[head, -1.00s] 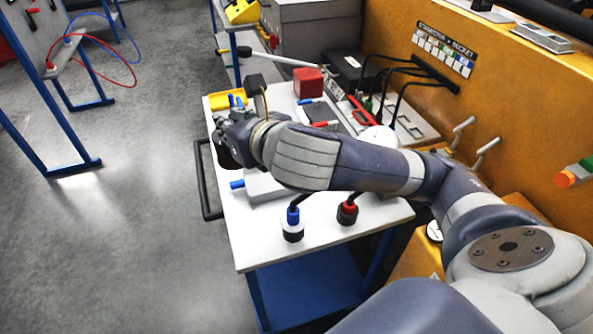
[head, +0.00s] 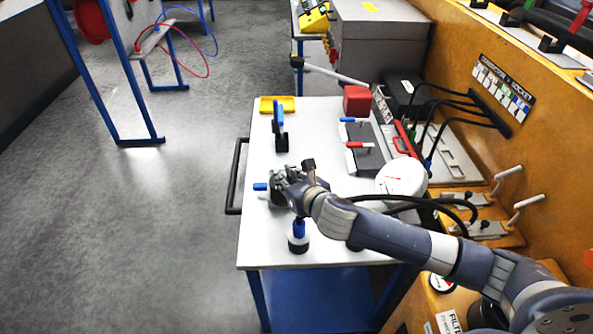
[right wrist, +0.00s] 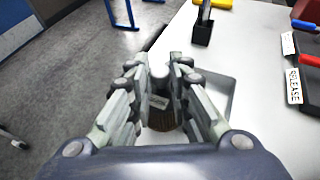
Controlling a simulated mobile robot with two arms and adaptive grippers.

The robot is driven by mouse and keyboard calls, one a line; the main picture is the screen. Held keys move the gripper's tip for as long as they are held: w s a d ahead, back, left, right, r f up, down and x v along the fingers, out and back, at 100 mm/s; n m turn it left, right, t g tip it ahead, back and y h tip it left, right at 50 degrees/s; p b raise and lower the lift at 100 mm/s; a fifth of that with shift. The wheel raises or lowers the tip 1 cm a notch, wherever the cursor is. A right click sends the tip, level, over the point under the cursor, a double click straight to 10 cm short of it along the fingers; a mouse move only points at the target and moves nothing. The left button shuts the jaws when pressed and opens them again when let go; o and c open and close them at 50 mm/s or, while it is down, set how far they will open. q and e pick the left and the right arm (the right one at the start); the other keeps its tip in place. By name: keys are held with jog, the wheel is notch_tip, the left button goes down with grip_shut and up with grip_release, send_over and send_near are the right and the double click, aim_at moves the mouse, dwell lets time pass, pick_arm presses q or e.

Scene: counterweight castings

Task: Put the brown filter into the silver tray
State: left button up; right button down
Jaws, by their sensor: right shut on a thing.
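My right gripper (head: 280,188) is over the white cart top, near its left side. In the right wrist view, its fingers (right wrist: 161,85) are closed around the brown filter (right wrist: 162,120), a dark brown ribbed cylinder with a pale label and a light top. The silver tray (right wrist: 231,95) shows around and beyond the fingers as a grey, shallow shape with a rim. The filter appears within the tray's outline, but I cannot tell whether it touches the tray floor. In the head view the hand hides the filter and most of the tray. My left gripper is not in view.
On the white cart (head: 330,112) are a black stand with a blue handle (head: 281,130), a yellow tray (head: 277,104), a red block (head: 357,101), a round white gauge (head: 402,178) and a blue-topped plug (head: 298,236). A black cart handle (head: 235,175) is at left.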

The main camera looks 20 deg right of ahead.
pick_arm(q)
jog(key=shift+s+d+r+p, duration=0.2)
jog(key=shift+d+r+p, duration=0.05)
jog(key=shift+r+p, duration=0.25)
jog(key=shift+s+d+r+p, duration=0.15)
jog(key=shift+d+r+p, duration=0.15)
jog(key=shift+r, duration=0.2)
pick_arm(e)
jog(key=w+d+f, duration=0.4)
jog(key=w, duration=0.1)
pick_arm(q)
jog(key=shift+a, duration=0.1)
pick_arm(e)
jog(key=shift+d, duration=0.1)
jog(key=c, duration=1.5)
grip_release()
jog(key=shift+f, duration=0.15)
